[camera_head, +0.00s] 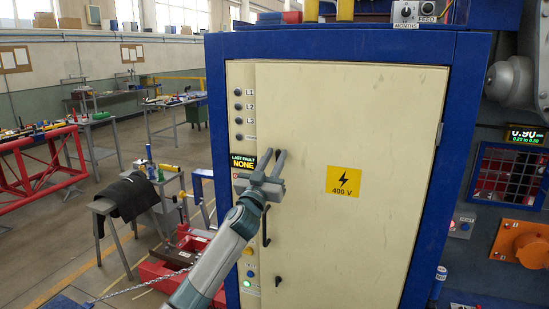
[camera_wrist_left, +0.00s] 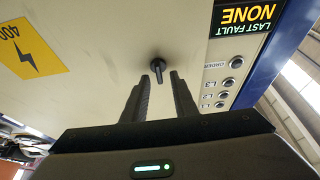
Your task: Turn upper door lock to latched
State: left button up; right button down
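The upper door lock (camera_wrist_left: 157,66) is a small dark round knob with a short lever on the cream cabinet door (camera_head: 340,120). It shows in the left wrist view; in the head view my left gripper hides it. The lever points down in the wrist picture, towards the gap between my fingertips. My left gripper (camera_head: 273,160) is open in front of the door's left side. In the wrist view its two fingers (camera_wrist_left: 159,80) stand apart, one each side of the lever's end; I cannot tell whether they touch it. My right gripper is out of view.
A black door handle (camera_head: 266,226) and a lower dark lock (camera_head: 278,281) sit below my gripper. A LAST FAULT display (camera_head: 244,162) is just left. A yellow 400 V sign (camera_head: 343,181) is on the door. The blue cabinet frame (camera_head: 218,110) surrounds it.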

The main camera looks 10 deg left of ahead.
pick_arm(q)
grip_shut()
jog(key=shift+m+h, duration=0.3)
jog(key=shift+m, duration=0.3)
jog(key=m+g+h+p, duration=0.1)
jog(key=m+h+p, duration=0.1)
jog(key=m, duration=0.2)
jog(key=shift+r+m, duration=0.15)
jog(key=shift+m, duration=0.25)
jog(key=shift+s+d+f+m+g+h+p, duration=0.15)
jog(key=shift+m+g+h+p, duration=0.65)
jog(key=shift+m, duration=1.95)
jog(key=shift+w+f+m+g+h+p, duration=0.1)
jog(key=shift+m+g+h+p, duration=0.3)
jog(key=shift+m+g, duration=1.6)
jog(key=shift+s+d+f+m+g+h+p, duration=0.15)
jog(key=shift+m+h+p, duration=0.45)
jog(key=shift+m, duration=2.95)
jog(key=shift+w+a, duration=0.1)
